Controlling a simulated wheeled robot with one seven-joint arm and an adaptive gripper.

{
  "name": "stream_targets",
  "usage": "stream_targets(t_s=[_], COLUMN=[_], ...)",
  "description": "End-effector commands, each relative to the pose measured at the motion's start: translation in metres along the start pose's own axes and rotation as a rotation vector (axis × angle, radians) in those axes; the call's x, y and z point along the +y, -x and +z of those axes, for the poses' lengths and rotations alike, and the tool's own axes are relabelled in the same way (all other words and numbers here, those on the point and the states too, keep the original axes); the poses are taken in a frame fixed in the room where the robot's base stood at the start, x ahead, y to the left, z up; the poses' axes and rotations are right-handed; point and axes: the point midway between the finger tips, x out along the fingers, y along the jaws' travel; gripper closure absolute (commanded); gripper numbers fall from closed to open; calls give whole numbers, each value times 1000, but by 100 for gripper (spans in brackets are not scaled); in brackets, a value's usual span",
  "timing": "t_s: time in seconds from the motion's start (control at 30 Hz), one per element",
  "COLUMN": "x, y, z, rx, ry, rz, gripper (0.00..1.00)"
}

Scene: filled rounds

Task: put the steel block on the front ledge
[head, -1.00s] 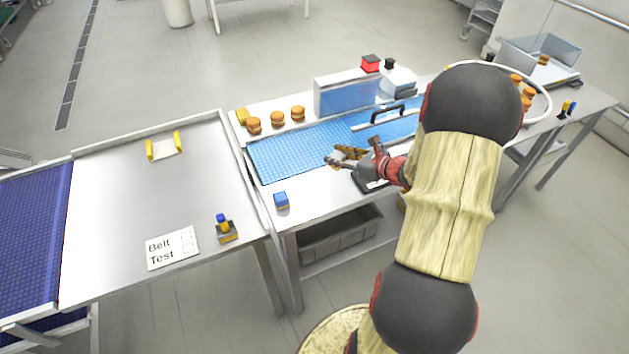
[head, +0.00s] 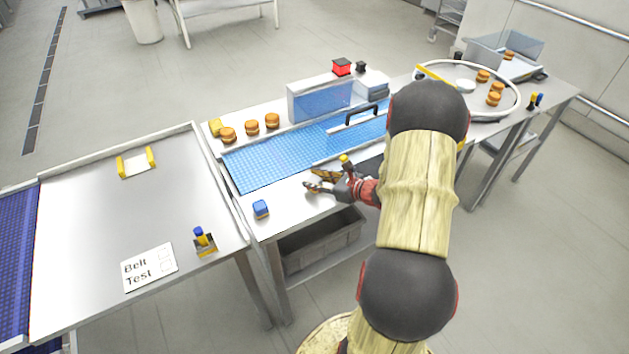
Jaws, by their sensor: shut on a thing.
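My gripper (head: 314,181) is low over the front ledge (head: 287,200), the pale strip along the near side of the blue belt. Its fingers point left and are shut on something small. I take this to be the steel block, but it is hardly visible between the fingers. I cannot tell whether it touches the ledge. A blue block (head: 261,209) sits on the ledge's left end, apart from the gripper.
A post with a yellow knob (head: 345,160) stands close behind my gripper. A detector housing (head: 320,101) spans the belt (head: 262,164). The ledge between gripper and blue block is clear.

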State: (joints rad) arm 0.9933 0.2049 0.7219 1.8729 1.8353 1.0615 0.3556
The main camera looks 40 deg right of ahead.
Motion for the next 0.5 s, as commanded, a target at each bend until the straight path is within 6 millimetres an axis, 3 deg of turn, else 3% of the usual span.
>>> stream_targets(t_s=[0.07,0.1,0.4,0.5], x=[0,0,0,0], y=[-1,-1,-1,-1], z=[-3,-3,-2,-2], rx=[-1,0,0,0], ry=[1,0,0,0], rz=[0,0,0,0], gripper=[100,68,51,51])
